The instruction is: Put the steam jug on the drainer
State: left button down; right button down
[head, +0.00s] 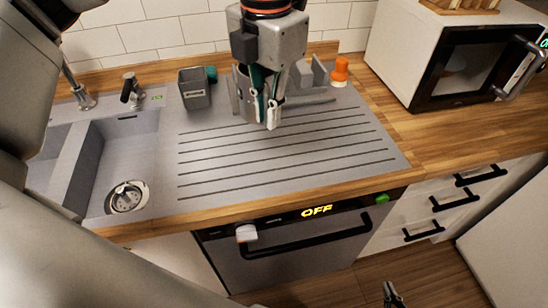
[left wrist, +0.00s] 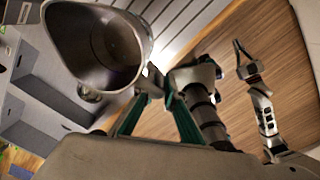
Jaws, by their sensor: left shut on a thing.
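The steam jug (left wrist: 105,42) is a grey metal pitcher with a wide mouth and a spout. In the left wrist view it is at the upper left, empty inside. My left gripper (head: 267,115) is shut on it, its green-backed fingers at the jug's side. In the head view the jug (head: 243,92) is mostly hidden behind this gripper, over the back part of the grooved grey drainer (head: 290,160). I cannot tell whether its base touches the drainer. My right gripper (head: 392,293) is low at the bottom edge, away from the counter; its jaw opening is unclear.
A sink basin (head: 120,150) with a tap lies left of the drainer. A grey caddy (head: 194,88) stands at the back left, and an orange-topped bottle (head: 340,70) at the back right. A microwave (head: 460,60) is on the right counter. The front of the drainer is clear.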

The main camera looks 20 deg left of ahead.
pick_arm(q)
jog(key=shift+f+p, duration=0.7)
jog(key=shift+f, duration=7.1)
jog(key=shift+f, duration=0.1)
jog(key=c, duration=2.4)
grip_release()
jog(key=o, duration=0.3)
